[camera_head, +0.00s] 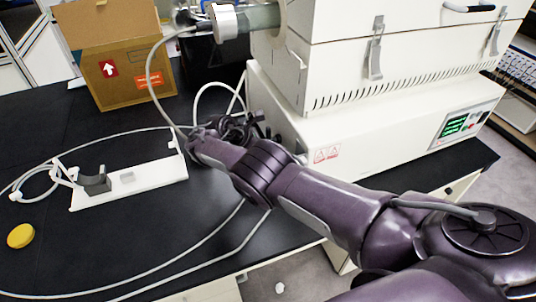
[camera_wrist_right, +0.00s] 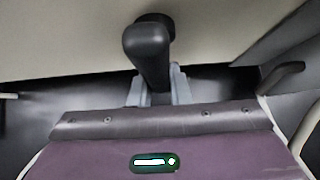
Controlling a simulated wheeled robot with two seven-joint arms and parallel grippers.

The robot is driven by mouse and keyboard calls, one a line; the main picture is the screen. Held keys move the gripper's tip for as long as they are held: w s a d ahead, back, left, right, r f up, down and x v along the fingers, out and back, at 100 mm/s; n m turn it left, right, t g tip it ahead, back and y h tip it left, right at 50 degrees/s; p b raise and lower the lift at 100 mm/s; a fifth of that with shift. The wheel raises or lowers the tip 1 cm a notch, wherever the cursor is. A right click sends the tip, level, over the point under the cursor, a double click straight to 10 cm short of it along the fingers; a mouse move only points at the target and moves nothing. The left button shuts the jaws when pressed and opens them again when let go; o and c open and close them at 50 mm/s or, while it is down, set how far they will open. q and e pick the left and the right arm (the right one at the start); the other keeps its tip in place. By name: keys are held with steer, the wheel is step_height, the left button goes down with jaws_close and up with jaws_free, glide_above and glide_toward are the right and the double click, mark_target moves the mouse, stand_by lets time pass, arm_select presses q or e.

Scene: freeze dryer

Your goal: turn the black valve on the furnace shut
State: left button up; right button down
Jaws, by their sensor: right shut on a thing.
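The white furnace (camera_head: 345,140) stands on the black bench in the head view, at the upper right. The black valve (camera_wrist_right: 149,45) shows in the right wrist view as a rounded black handle against the pale furnace wall. My right gripper (camera_wrist_right: 158,90) has its two grey fingers on either side of the valve's lower end and is shut on it. In the head view my right gripper (camera_head: 250,126) is at the furnace's left side, and the valve there is hard to tell from the dark gripper parts. My left gripper is not in view.
A cardboard box (camera_head: 125,75) stands at the back left. A white stand with a dark cradle (camera_head: 95,184) lies on the bench, with a yellow disc (camera_head: 20,236) at its left. Pale hoses (camera_head: 165,268) loop across the bench.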

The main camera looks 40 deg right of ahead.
steer(key=shift+s+f, duration=0.1)
stand_by(0.3)
steer(key=c, duration=1.4)
jaws_free()
steer(key=shift+o, duration=0.2)
steer(key=v, duration=0.8)
steer(key=shift+p, duration=0.35)
